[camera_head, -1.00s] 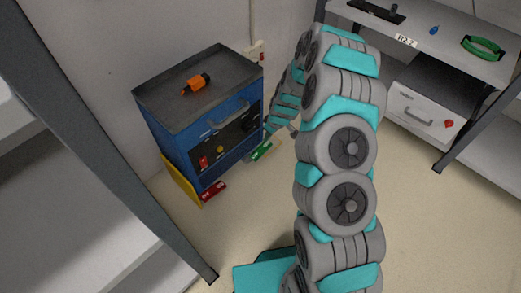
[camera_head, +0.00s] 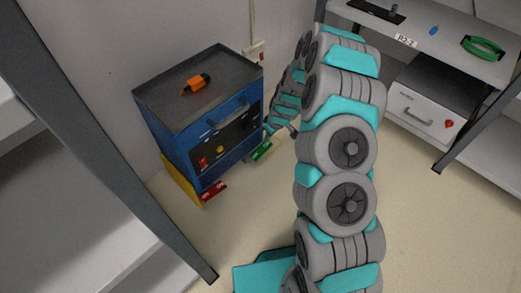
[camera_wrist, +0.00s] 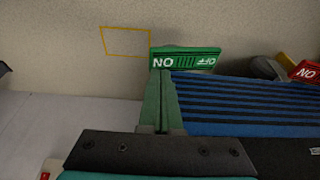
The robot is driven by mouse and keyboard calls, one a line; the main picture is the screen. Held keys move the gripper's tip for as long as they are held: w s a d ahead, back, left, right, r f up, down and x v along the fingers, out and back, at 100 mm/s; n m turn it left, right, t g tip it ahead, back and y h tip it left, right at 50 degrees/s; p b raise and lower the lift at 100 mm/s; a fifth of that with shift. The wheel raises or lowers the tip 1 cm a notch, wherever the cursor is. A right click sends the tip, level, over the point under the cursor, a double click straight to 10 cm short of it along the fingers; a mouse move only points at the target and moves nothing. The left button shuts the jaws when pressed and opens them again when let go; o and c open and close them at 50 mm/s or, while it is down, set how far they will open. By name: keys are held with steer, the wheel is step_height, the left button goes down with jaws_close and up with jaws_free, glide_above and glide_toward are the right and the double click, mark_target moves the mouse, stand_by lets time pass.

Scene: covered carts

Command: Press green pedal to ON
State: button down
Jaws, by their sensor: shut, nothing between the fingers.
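The green pedal (camera_head: 261,151) sits low at the right front corner of the blue cart in the head view. In the wrist view the green pedal (camera_wrist: 192,61) shows upside down, with ON lettering at its left end and OFF at its right. My gripper (camera_wrist: 161,82) is shut and empty, its fingertips at the lower edge of the ON end. I cannot tell whether they touch it or which end is down. In the head view my gripper (camera_head: 267,130) is small, beside the cart just above the pedal.
A red pedal (camera_head: 214,191) is at the cart's left front, beside a yellow side piece (camera_head: 178,180). The blue cart (camera_head: 217,150) carries an orange tool (camera_head: 196,84) on top. Shelving stands at left and right.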

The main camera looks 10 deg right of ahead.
mark_target(268, 144)
steer(key=shift+f+b, duration=0.7)
steer(key=shift+f, duration=0.4)
stand_by(1.1)
steer(key=shift+r+p, duration=0.55)
steer(key=shift+r, duration=3)
